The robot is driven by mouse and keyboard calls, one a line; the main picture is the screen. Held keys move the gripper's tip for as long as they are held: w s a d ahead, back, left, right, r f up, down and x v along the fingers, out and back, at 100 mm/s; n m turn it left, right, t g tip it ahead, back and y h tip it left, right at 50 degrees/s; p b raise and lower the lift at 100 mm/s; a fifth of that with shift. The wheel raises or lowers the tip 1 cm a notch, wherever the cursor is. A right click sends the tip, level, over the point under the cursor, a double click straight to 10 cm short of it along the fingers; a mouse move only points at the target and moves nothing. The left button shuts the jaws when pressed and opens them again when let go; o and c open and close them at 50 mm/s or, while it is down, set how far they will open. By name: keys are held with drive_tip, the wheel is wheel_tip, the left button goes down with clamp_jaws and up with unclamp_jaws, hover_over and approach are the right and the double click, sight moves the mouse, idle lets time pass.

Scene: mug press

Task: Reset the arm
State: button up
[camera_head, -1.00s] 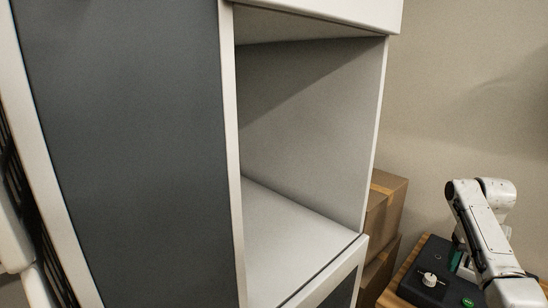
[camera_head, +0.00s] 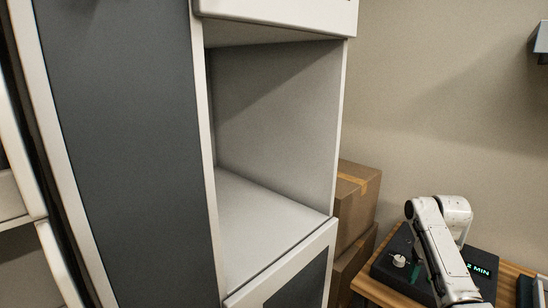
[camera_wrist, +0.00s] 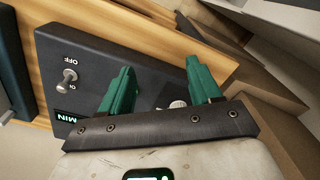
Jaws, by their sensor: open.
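My arm (camera_head: 440,245) is white and reaches over a black control box on a wooden table at the lower right of the head view. My gripper (camera_wrist: 158,70) shows in the wrist view with two green fingers wide apart and nothing between them. It is over the black box (camera_wrist: 100,60). The box has a metal toggle switch (camera_wrist: 68,76) beside OFF and ON marks, and a lit green display (camera_wrist: 66,117). In the head view the display (camera_head: 479,270) reads 2 MIN, and a white knob (camera_head: 399,261) stands to its left. The fingertips are mostly hidden in the head view.
A tall grey and white cabinet with an empty open shelf (camera_head: 265,210) fills the left and middle. Stacked cardboard boxes (camera_head: 357,190) stand between it and the wooden table (camera_head: 375,292). A dark object (camera_head: 541,42) juts in at the upper right. The wall space above the arm is clear.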

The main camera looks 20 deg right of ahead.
drive_tip(key=s+a+f+n, duration=0.2)
drive_tip(key=a+f, duration=0.4)
drive_tip(key=a, duration=0.5)
drive_tip(key=s+a+f+n, duration=0.1)
drive_tip(key=s+a+f, duration=0.2)
drive_tip(key=a+f, duration=0.65)
drive_tip(key=s+a+r+n, duration=0.1)
drive_tip(key=s+a, duration=0.5)
drive_tip(key=s, duration=0.5)
drive_tip(key=s+a+r+n, duration=0.2)
drive_tip(key=s+a, duration=0.5)
drive_tip(key=s, duration=0.4)
drive_tip(key=shift+s+a+t, duration=0.15)
drive_tip(key=shift+t, duration=0.15)
